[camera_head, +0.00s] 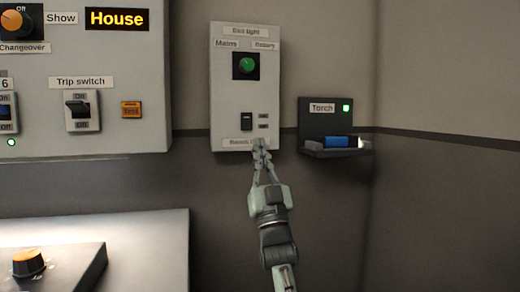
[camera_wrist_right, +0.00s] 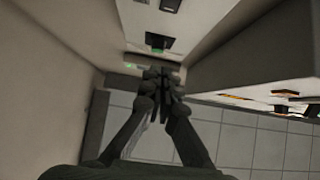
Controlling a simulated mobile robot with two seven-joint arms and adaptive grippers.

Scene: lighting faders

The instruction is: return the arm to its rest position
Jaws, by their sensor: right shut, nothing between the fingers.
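My right gripper (camera_head: 261,143) is shut and empty. Its arm comes up from the bottom of the head view, and its fingertips appear in front of the lower edge of the exit light panel (camera_head: 221,95), over part of the bottom label. I cannot tell whether they touch the panel. In the right wrist view the closed fingers of my right gripper (camera_wrist_right: 163,80) meet near the middle, with nothing between them. My left gripper is not in view.
The exit light panel carries a green knob (camera_head: 246,66) and a black switch (camera_head: 246,121). To its right, a torch shelf (camera_head: 325,118) holds a blue torch (camera_head: 340,141). A large grey panel (camera_head: 110,130) and a lit desk (camera_head: 150,240) lie left. Wall right of the shelf is bare.

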